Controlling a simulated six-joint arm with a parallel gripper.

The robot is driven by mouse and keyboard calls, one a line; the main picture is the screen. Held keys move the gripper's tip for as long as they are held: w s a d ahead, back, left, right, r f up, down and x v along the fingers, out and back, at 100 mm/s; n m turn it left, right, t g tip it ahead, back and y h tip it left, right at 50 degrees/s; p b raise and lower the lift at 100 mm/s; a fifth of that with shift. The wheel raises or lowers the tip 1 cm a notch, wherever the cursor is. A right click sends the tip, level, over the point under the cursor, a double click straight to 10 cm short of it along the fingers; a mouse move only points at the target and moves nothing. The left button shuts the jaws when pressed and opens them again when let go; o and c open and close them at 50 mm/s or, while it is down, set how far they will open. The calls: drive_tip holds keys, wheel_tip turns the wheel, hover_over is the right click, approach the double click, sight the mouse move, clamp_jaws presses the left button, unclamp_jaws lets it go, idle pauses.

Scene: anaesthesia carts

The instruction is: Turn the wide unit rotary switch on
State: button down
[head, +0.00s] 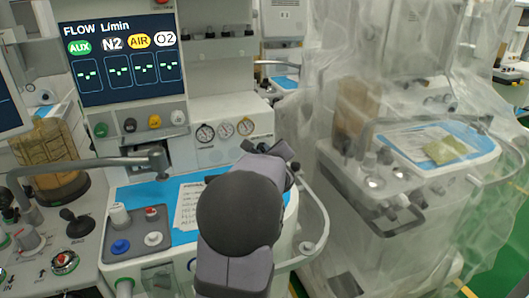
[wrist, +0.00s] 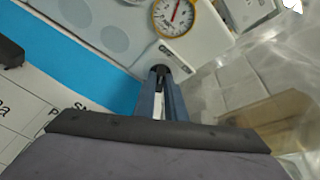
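I cannot single out with certainty which control is the wide unit rotary switch. My gripper (head: 270,148) is at the centre, in front of the gauges and above the cart's right side, apart from those controls. Its fingers are partly hidden behind my wrist.
A lit flow screen (head: 125,60) stands above several coloured knobs. White, blue and grey knobs stand on a small panel (head: 140,232). A swivel arm (head: 85,163) crosses the left side. A curved rail (head: 318,225) and a plastic-covered cart (head: 345,90) are at right.

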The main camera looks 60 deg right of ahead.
drive_tip(key=shift+r+p, duration=0.15)
drive_tip(key=shift+p, duration=0.4)
drive_tip(key=m+p, duration=0.1)
drive_tip(key=p, duration=0.2)
drive_tip(key=shift+s+d+r+y, duration=0.1)
drive_tip(key=shift+s+r+y, duration=0.1)
drive_tip(key=shift+y, duration=0.2)
drive_tip(key=m+t+y+p, duration=0.1)
drive_tip(key=m+p, duration=0.1)
drive_tip(key=p, duration=0.3)
drive_tip(key=shift+d+m, duration=0.1)
drive_tip(key=shift+m, duration=0.3)
drive_tip(key=m+p, duration=0.1)
drive_tip(key=p, duration=0.1)
drive_tip(key=m+t+y+p, duration=0.1)
drive_tip(key=p, duration=0.1)
drive_tip(key=shift+s+d+t, duration=0.15)
drive_tip(key=shift+s+t, duration=0.05)
drive_tip(key=shift+t, duration=0.1)
drive_tip(key=m+t+y+p, duration=0.1)
drive_tip(key=p, duration=0.1)
drive_tip(key=m+t+p, duration=0.1)
drive_tip(key=m, duration=0.1)
drive_tip(key=shift+s+d+f+m+y+p, duration=0.1)
drive_tip(key=shift+d+f+m+y+p, duration=0.05)
drive_tip(key=shift+f+m+y+p, duration=0.2)
drive_tip(key=c, duration=1.8)
unclamp_jaws()
